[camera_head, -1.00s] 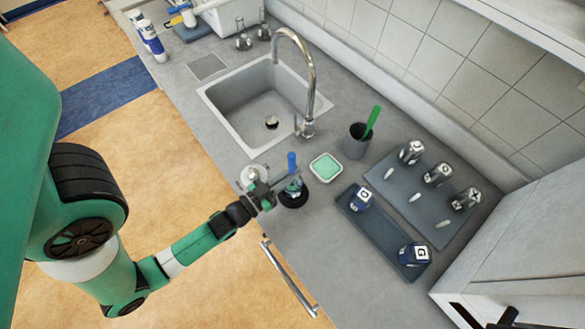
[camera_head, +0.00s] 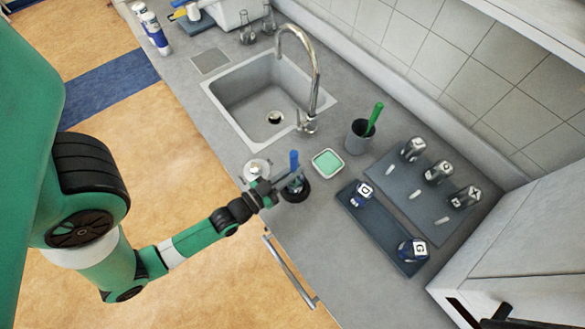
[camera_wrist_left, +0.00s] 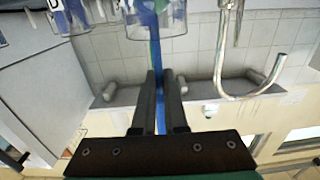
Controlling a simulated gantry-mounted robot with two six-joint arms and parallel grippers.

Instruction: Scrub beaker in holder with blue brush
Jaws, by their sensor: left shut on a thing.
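The blue brush (camera_head: 294,160) stands roughly upright in the head view, its blue handle pointing up. Its lower end is at the beaker in the round black holder (camera_head: 296,195) near the counter's front edge. The beaker is mostly hidden there by the gripper and brush. My left gripper (camera_head: 289,184) is beside it, shut on the brush. In the left wrist view, the blue shaft (camera_wrist_left: 160,118) runs between my gripper fingers (camera_wrist_left: 159,76). A clear glass beaker (camera_wrist_left: 170,28) surrounds the shaft beyond the fingertips. My right gripper is not in view.
The sink (camera_head: 222,100) and tall faucet (camera_head: 314,75) are behind left. A green sponge dish (camera_head: 340,162) is close to the holder. A dark cup (camera_head: 353,146) holds a green brush. Labelled vessels stand on a dark tray (camera_head: 385,234) and a rack (camera_head: 415,178) at right.

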